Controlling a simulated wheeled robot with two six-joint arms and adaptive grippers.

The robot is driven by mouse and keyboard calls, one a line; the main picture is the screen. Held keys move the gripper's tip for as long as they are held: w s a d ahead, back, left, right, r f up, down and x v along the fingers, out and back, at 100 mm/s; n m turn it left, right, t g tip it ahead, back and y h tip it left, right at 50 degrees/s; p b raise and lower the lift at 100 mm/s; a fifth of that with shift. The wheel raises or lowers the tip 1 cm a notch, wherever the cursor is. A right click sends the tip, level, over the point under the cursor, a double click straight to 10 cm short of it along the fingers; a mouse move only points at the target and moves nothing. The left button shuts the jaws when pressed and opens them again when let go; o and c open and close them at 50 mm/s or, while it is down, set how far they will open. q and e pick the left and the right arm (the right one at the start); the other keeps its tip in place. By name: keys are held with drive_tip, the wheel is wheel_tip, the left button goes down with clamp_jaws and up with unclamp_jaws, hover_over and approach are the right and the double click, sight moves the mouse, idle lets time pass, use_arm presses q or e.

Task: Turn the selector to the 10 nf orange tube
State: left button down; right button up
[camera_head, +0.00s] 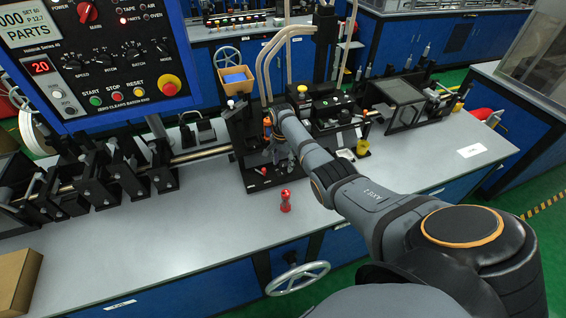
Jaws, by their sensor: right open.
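My right arm reaches in from the lower right, and my right gripper (280,158) is open at the black machine unit on the bench. A small orange part (267,128) stands upright just beside the gripper, at its upper left; I cannot tell whether they touch. It may be the orange tube, but no "10 nf" marking can be read. The arm and gripper hide part of the unit, and I cannot make out a selector there. A red selector knob (88,13) shows on the control panel at upper left. My left gripper is not in view.
A red bottle-shaped piece (285,201) stands on the grey bench (200,240) in front of the unit. The control panel (90,60) overhangs the left side. Black brackets (120,170) line a rod below it. A handwheel (298,278) sticks out at the front. The bench's front middle is clear.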

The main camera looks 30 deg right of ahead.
drive_tip(key=shift+c, duration=1.8)
clamp_jaws()
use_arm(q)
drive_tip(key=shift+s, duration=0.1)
